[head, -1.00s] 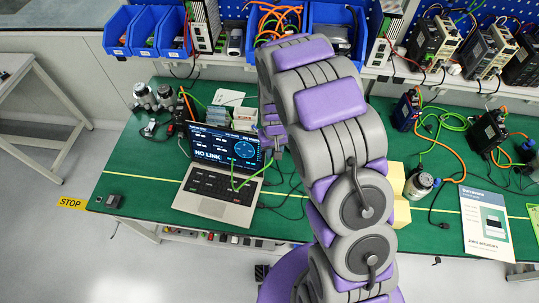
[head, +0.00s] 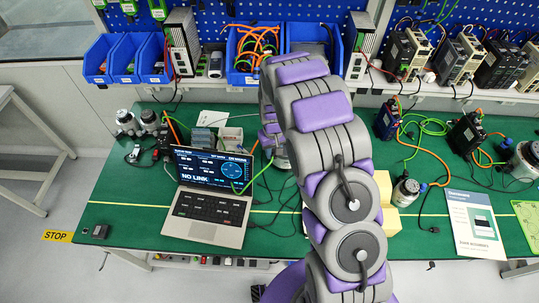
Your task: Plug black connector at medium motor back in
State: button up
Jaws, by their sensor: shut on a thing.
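A silver motor with a black base (head: 407,192) stands on the green bench to the right of my arm. I cannot tell for sure whether it is the medium motor. A small black connector (head: 432,229) lies on the bench near its lower right, at the end of a cable. I cannot tell whether it is the task's connector. Two smaller silver motors (head: 137,122) stand at the far left of the bench, and a larger motor (head: 529,158) stands at the right edge. My arm reaches over the bench and its far end bends down behind its own links, which hide my gripper.
An open laptop (head: 210,198) showing "NO LINK" stands left of my arm. Yellow blocks (head: 383,188) stand just right of it. Drives (head: 467,138), loose cables and a booklet (head: 473,222) fill the right side. Blue bins (head: 254,58) line the back.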

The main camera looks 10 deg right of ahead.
jog(key=shift+w+d, duration=0.4)
jog(key=shift+w, duration=0.15)
jog(key=w+d, duration=1)
jog(key=w, duration=0.3)
jog(key=shift+w+d+p, duration=0.15)
jog(key=shift+w+p, duration=0.2)
jog(key=shift+w, duration=0.05)
dwell(0.4)
jog(key=shift+f, duration=0.15)
jog(key=shift+f+b, duration=0.45)
jog(key=shift+f, duration=2.2)
jog(key=shift+f, duration=0.7)
jog(key=o, duration=1)
